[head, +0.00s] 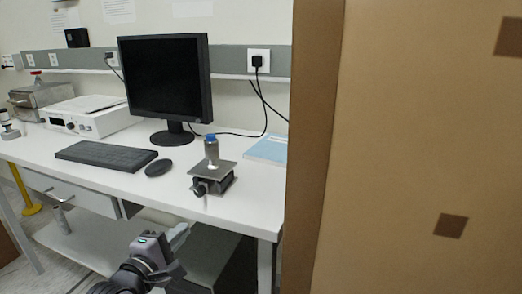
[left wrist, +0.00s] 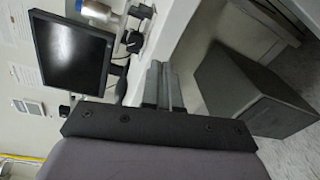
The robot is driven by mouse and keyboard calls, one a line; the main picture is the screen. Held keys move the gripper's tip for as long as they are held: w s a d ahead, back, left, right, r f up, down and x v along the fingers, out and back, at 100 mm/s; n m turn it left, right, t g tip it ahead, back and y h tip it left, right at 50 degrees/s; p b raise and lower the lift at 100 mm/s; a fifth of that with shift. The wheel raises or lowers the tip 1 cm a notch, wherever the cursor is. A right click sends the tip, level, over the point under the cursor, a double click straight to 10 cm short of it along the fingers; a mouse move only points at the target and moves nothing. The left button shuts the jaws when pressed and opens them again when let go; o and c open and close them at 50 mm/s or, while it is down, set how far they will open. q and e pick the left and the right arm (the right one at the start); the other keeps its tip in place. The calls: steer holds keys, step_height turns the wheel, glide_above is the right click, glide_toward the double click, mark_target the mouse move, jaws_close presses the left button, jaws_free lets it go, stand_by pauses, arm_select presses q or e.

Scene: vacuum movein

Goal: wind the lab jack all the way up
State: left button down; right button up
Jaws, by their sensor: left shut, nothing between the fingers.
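The lab jack (head: 226,169) stands near the front edge of the white desk, with a flat grey top plate and a dark knob (head: 200,188) facing the front. The plate sits low over the base. A small grey bottle with a blue cap (head: 211,149) stands upright on the plate. My left gripper (head: 180,236) is in front of and below the desk edge, apart from the jack. Its fingers (left wrist: 163,84) are together and empty in the left wrist view, where the jack (left wrist: 140,11) is partly visible at the top. My right gripper is not in view.
A monitor (head: 165,75), keyboard (head: 106,155), mouse (head: 158,168) and blue book (head: 267,149) share the desk (head: 120,187). A large brown panel (head: 410,150) blocks the right side. A dark box (left wrist: 255,95) stands below the desk. The desk front left of the jack is clear.

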mark_target(200, 191)
arm_select(q)
steer(key=w+r+n+b, duration=0.1)
steer(key=w, duration=0.1)
steer(key=w+d+r+n+b, duration=0.1)
steer(key=w+r, duration=0.1)
steer(key=w, duration=0.1)
steer(key=w+d+r+n+h+b, duration=0.1)
steer(key=w+r, duration=0.1)
steer(key=shift+w+d+r+t, duration=0.15)
steer(key=shift+w+d+t, duration=0.1)
steer(key=shift+w+t, duration=0.15)
steer(key=shift+w+d, duration=0.1)
steer(key=shift+w, duration=0.15)
steer(key=shift+w+r, duration=0.1)
steer(key=shift+r, duration=0.15)
steer(key=shift+f, duration=0.1)
stand_by(0.6)
